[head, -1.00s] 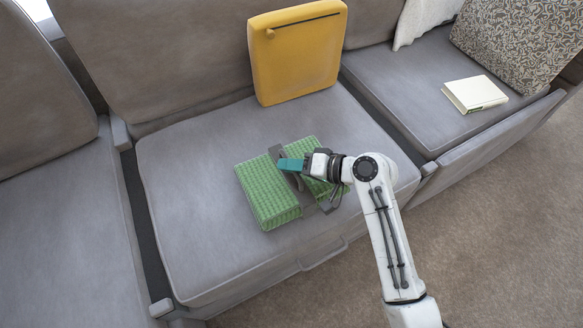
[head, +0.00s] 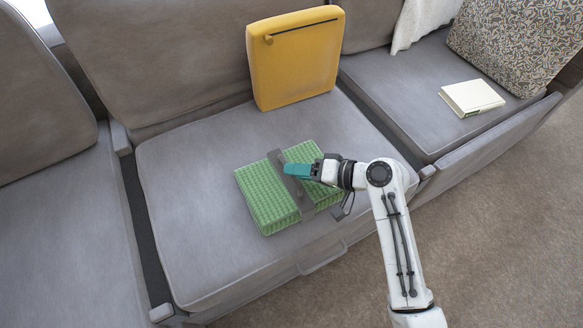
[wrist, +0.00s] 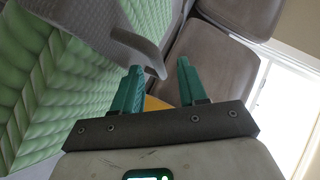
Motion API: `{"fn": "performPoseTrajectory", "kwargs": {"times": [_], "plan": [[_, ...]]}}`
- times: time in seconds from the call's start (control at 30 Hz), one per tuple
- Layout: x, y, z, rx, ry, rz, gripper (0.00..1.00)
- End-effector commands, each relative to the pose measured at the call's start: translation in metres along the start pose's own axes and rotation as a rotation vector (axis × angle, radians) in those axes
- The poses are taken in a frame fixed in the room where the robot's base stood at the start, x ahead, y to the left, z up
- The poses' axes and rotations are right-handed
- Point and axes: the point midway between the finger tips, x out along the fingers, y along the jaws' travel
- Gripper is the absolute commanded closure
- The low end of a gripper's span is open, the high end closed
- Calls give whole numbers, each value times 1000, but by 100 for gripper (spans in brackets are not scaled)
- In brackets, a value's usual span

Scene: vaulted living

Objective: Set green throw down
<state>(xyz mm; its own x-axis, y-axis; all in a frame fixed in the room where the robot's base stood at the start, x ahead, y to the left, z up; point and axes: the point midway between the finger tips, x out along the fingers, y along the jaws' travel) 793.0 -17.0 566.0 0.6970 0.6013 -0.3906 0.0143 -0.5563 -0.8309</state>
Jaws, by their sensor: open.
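The green throw (head: 268,200) is a folded, knitted bundle with a grey band and handle (head: 287,177) across it. It lies flat on the middle sofa cushion (head: 190,170). My gripper (head: 290,171) is open at the right side of the grey handle. In the wrist view, the green throw (wrist: 60,85) fills the left side. I cannot tell whether a finger touches the handle.
A yellow case-like cushion (head: 292,62) leans on the backrest behind the throw. A cream book (head: 471,97) lies on the right seat, near a patterned pillow (head: 515,42) and a white cloth (head: 423,20). The left seat (head: 60,230) is clear.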

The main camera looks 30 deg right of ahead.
Motion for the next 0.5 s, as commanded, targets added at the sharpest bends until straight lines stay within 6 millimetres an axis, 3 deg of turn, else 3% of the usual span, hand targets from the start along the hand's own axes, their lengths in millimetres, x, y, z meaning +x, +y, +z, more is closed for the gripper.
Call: {"fn": "performPoseTrajectory", "kwargs": {"times": [0.3,0.5], "plan": [[-65,-3,-1,0,1,-1,58],[-88,-2,-1,-1,1,-2,58]]}}
